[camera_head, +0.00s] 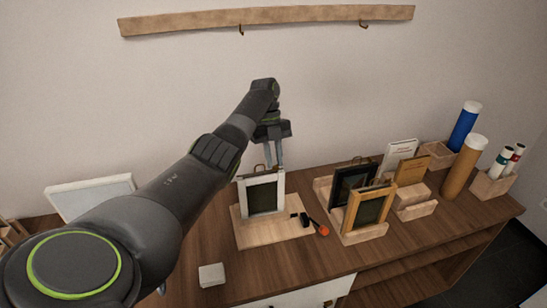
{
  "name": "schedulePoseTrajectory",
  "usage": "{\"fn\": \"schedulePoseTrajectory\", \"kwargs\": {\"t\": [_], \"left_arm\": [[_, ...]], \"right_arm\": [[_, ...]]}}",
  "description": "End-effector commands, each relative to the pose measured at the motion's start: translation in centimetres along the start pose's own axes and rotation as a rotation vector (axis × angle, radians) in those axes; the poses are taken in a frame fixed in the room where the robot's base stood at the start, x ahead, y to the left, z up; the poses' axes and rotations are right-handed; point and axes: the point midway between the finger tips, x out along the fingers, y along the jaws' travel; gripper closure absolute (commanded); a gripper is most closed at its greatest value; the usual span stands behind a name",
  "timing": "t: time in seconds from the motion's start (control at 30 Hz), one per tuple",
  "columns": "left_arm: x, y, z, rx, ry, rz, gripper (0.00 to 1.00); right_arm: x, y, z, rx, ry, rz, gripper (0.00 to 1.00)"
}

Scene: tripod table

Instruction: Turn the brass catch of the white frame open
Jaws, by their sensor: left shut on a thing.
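The white frame (282,192) stands upright on a light wooden board on the table, its dark panel facing me. A small brass-coloured piece (260,169) shows at its top edge; it looks like the catch, but its turn is too small to tell. My left gripper (274,164) points down from above, with its fingertips at the top edge of the white frame. It is shut on the brass catch, as far as the view shows; the fingertips partly hide the contact. My right gripper is not in view.
A screwdriver with an orange handle end (323,231) lies right of the white frame. A black frame (345,185) and a wooden frame (367,212) stand in a rack further right. A small white box (211,275) lies in front. Tubes stand at the far right.

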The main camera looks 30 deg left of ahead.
Motion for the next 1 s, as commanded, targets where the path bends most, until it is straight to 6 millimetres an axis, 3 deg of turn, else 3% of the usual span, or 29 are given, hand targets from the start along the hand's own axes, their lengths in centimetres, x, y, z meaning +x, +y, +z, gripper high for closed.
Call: {"fn": "schedulePoseTrajectory", "kwargs": {"t": [0.77, 0.8, 0.93, 1.0], "left_arm": [[-0.04, -0.15, 0.01, 0.089, -0.002, 0.035, 1.0], [-0.04, -0.15, 0.01, 0.089, -0.002, 0.035, 0.77], [-0.03, -0.14, 0.02, 0.089, -0.002, 0.035, 0.6], [0.0, -0.12, 0.02, 0.088, -0.002, 0.036, 0.6]], "right_arm": [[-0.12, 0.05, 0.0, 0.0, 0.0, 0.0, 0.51], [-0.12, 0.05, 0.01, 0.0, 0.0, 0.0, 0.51], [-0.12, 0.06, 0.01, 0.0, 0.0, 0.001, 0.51], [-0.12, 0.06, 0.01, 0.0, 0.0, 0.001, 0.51]]}}
